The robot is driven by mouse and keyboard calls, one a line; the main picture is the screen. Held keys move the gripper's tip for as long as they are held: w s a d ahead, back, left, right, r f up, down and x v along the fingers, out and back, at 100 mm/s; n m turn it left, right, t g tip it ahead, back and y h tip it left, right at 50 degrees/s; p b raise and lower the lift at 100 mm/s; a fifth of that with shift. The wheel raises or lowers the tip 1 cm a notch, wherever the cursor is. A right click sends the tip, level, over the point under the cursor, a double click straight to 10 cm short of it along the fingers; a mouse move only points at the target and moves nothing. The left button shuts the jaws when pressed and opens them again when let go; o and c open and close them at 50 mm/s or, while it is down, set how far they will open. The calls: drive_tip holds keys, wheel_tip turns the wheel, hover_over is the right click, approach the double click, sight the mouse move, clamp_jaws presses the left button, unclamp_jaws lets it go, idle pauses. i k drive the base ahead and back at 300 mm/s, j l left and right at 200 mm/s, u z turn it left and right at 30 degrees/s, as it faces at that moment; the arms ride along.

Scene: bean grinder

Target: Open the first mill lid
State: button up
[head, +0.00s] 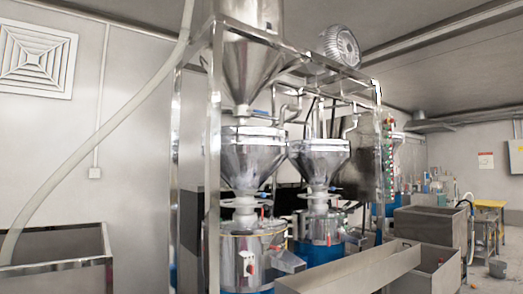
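Two steel mills stand in a metal frame in the head view. The nearer, left mill has a conical steel hopper (250,165) above a round silver and blue grinding drum (240,248). A flat, banded cover (250,136) sits on top of this hopper and looks closed. The farther, right mill has a similar hopper (319,167) and drum (322,228). Which part is the first mill lid cannot be told for certain. My gripper is not in view, so its state and its distance from the mills do not show.
A steel frame post (213,170) stands in front of the left mill. A large funnel (252,55) hangs above it. A steel bin (60,250) is at lower left, and a long metal trough (350,272) crosses the lower right. Some floor shows at far right.

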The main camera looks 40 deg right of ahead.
sight(250, 155)
drive_tip(key=z, duration=1.05)
